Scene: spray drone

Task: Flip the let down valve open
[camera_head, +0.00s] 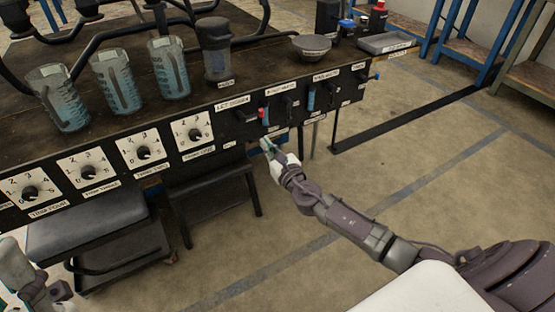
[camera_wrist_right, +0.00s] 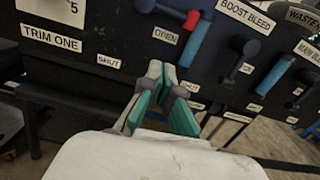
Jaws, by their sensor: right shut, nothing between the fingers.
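The panel label reading LET DOWN (camera_head: 232,103) is in the head view. Just below and right of it is the let down valve (camera_head: 247,115), with a black part, a red piece and a blue handle (camera_head: 265,119). In the right wrist view the blue handle (camera_wrist_right: 200,42) slants down beside the red piece (camera_wrist_right: 191,20).
Trim dials (camera_head: 193,134) line the panel's left. Blue-liquid jugs (camera_head: 118,82) stand on the bench top. A dark stool (camera_head: 90,222) is below; open floor lies in front.

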